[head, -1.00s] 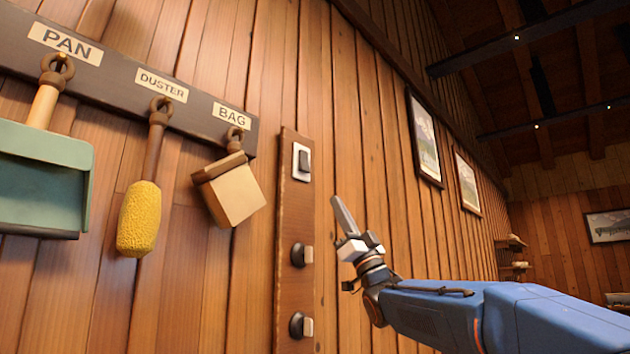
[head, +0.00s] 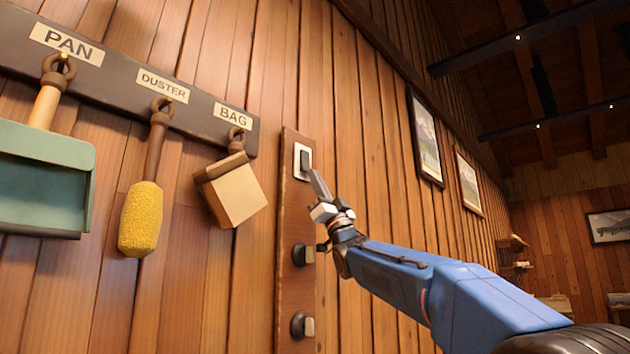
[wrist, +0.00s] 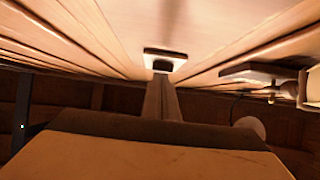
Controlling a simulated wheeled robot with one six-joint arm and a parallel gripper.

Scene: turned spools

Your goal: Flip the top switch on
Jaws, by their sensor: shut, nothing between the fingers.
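The top switch (head: 305,160) is a dark rocker in a pale plate near the top of a narrow brown wooden panel (head: 290,215) on the wall. Whether the rocker is up or down is hard to tell. My gripper (head: 315,174) is shut and empty, its tip just below and right of the rocker in the head view. In the wrist view the shut fingers (wrist: 161,90) point at the switch (wrist: 163,65), and their tips appear at its lower edge. I cannot tell whether they touch it.
Two dark knobs, an upper one (head: 300,254) and a lower one (head: 301,325), sit below on the panel. Left hang a pan (head: 45,180), yellow duster (head: 140,220) and bag (head: 238,192) from a labelled board (head: 200,112). Framed pictures (head: 425,140) are on the wall right.

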